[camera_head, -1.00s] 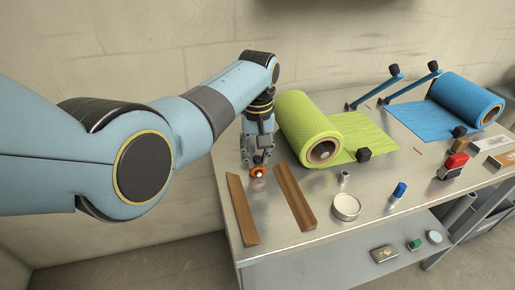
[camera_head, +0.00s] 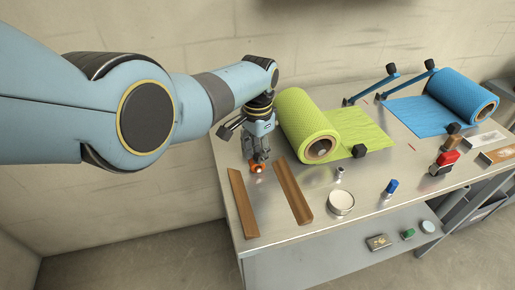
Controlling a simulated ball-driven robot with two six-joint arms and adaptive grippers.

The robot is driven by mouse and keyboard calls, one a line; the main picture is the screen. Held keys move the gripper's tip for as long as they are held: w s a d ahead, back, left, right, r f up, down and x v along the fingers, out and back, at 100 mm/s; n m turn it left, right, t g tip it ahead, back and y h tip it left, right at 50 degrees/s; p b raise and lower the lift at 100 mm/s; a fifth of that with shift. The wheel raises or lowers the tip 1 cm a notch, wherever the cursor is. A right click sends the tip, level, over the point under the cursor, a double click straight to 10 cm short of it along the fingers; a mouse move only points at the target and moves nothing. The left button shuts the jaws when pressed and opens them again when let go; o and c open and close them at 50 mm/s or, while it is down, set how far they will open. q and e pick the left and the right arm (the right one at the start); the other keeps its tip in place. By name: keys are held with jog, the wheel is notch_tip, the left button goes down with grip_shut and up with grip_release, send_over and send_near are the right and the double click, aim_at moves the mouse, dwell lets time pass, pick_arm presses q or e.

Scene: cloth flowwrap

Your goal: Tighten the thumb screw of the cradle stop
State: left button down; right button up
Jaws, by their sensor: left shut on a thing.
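The small orange thumb screw (camera_head: 257,168) is at the far left of the metal table, near the upper ends of two brown wooden rails, the left rail (camera_head: 243,204) and the right rail (camera_head: 292,192). My left gripper (camera_head: 259,160) comes down from above and is shut on the thumb screw. The gripper's fingers partly hide the screw, and the stop under it is hard to make out. My right gripper is not in view.
A lime green cloth roll (camera_head: 304,124) lies close to the right of my left gripper. A white round tin (camera_head: 341,202), a small metal cylinder (camera_head: 340,173) and a blue-capped bottle (camera_head: 391,188) stand toward the front edge. A blue cloth roll (camera_head: 455,94) lies at the right.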

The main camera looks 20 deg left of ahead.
aim_at(257, 155)
pick_arm(q)
jog(key=m+p, duration=0.1)
jog(key=m, duration=0.5)
jog(key=shift+r+m, duration=0.1)
jog(key=shift+m, duration=0.2)
jog(key=m, duration=0.5)
jog(key=shift+m, duration=0.4)
jog(key=shift+w, duration=0.1)
jog(key=c, duration=1.2)
grip_release()
jog(key=shift+r, duration=0.5)
notch_tip(257, 155, up, 11)
jog(key=shift+f, duration=0.1)
